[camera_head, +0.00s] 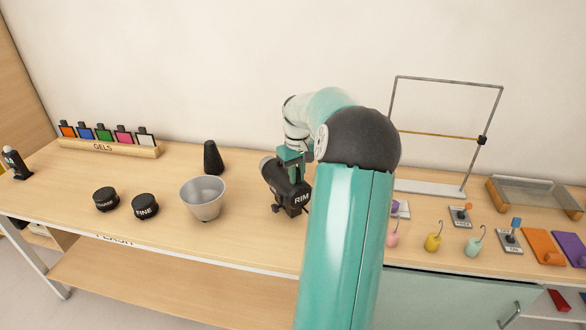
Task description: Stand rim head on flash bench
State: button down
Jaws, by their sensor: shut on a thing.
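The rim head (291,191) is a black flash head with "RIM" in white on its side. It is at mid-bench, just left of my teal arm. My gripper (290,162) is above it and shut on its top. Its base is close to or on the bench top; I cannot tell whether it touches. The flash bench (250,235) is a long pale wooden table with partly hidden "FLASH" lettering on its front edge. My arm hides part of the bench behind and right of the head.
Left of the head are a silver reflector bowl (204,198), a black cone (213,158), and black FINE (145,206) and COARSE (106,199) discs. A GELS rack (110,146) stands behind them. Right of my arm are a metal frame (445,188), hooked weights and a glass tray (538,196).

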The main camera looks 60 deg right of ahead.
jog(key=shift+w+a+f, duration=0.1)
jog(key=shift+w+f, duration=0.05)
jog(key=shift+f, duration=0.6)
jog(key=c, duration=1.8)
grip_release()
jog(key=shift+f, duration=0.2)
jog(key=o, duration=0.4)
jog(key=shift+o, duration=0.2)
jog(key=shift+r, duration=0.1)
notch_tip(320, 180, up, 12)
jog(key=shift+a+r, duration=0.1)
